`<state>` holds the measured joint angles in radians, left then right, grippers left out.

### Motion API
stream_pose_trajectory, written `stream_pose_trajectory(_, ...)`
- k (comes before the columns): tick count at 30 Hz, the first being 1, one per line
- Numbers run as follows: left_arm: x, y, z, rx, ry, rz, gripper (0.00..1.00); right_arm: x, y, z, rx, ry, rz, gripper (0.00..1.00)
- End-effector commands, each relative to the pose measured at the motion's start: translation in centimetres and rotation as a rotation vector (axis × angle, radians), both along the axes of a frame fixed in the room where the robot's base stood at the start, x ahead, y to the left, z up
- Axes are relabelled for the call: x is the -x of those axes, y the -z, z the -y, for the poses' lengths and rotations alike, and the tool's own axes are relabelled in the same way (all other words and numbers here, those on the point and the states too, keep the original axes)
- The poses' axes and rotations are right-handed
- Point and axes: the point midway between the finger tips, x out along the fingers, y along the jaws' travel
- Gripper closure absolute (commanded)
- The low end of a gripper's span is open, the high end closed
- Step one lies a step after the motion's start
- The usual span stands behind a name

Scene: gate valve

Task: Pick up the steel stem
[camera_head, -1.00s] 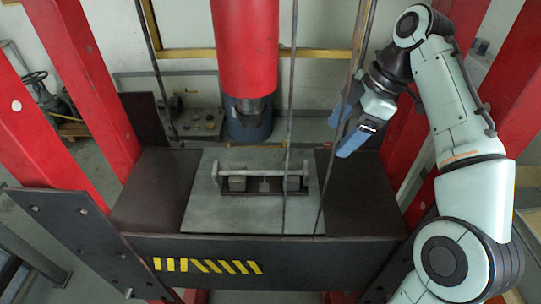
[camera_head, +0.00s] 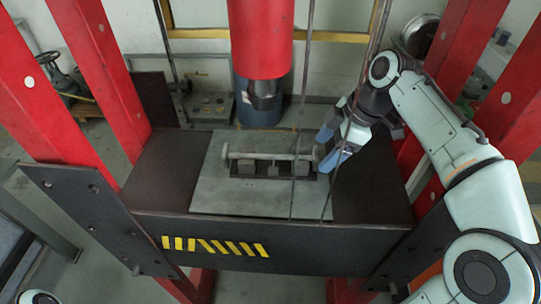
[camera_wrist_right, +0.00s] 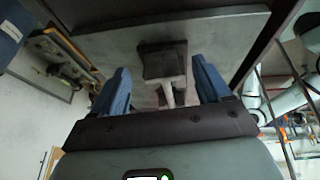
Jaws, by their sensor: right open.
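The steel stem (camera_head: 262,156) is a slim grey bar with wider ends. It lies across the blocks of a dark cradle on the grey plate, under the red press ram. My right gripper (camera_head: 328,148) is at the right end of the stem, with its blue fingers spread. In the right wrist view the open fingers (camera_wrist_right: 161,88) stand either side of a pale end of the stem (camera_wrist_right: 168,95), with a dark cradle block (camera_wrist_right: 164,62) beyond it. I cannot tell whether the fingers touch the stem. My left gripper is not in view.
The red press ram (camera_head: 261,40) hangs above and behind the cradle. Red press columns (camera_head: 88,70) stand at both sides. Thin dark rods (camera_head: 301,100) run down in front of the plate near my right gripper. The dark press bed (camera_head: 165,170) is clear at left.

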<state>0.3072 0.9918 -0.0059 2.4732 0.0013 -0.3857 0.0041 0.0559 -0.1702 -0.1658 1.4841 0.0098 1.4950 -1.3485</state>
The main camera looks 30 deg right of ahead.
Motion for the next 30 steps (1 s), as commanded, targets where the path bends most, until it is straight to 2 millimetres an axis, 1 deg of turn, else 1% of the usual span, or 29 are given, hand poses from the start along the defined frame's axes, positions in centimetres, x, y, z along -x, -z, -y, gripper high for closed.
stream_pose_trajectory(1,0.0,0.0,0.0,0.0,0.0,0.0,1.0,0.0,0.8,-0.3,0.0,-0.001,-0.003,0.23)
stream_pose_trajectory(3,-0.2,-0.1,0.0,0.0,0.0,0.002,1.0,-0.3,1.7,-0.6,0.0,0.0,-0.002,0.23)
stream_pose_trajectory(6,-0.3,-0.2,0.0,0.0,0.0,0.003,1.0,-0.6,2.5,-0.8,0.0,0.0,-0.001,0.23)
stream_pose_trajectory(14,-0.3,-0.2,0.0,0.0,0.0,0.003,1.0,-0.7,2.8,-0.9,0.0,0.0,0.0,0.23)
stream_pose_trajectory(17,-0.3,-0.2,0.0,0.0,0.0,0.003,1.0,-0.7,2.8,-0.9,0.0,0.0,0.0,0.53)
stream_pose_trajectory(18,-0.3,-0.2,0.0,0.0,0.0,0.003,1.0,-0.7,2.8,-0.9,0.0,0.0,0.0,0.66)
stream_pose_trajectory(20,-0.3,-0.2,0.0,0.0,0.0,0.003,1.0,-0.7,2.8,-0.9,0.0,0.0,-0.001,0.85)
stream_pose_trajectory(21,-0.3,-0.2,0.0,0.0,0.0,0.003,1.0,-0.7,2.8,-0.9,0.0,0.0,-0.001,0.98)
stream_pose_trajectory(22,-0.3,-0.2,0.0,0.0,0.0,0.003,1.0,-0.7,2.7,-0.9,-0.002,0.001,0.003,1.0)
stream_pose_trajectory(30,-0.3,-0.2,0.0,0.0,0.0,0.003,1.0,-0.7,2.5,-0.9,-0.001,0.001,0.003,1.0)
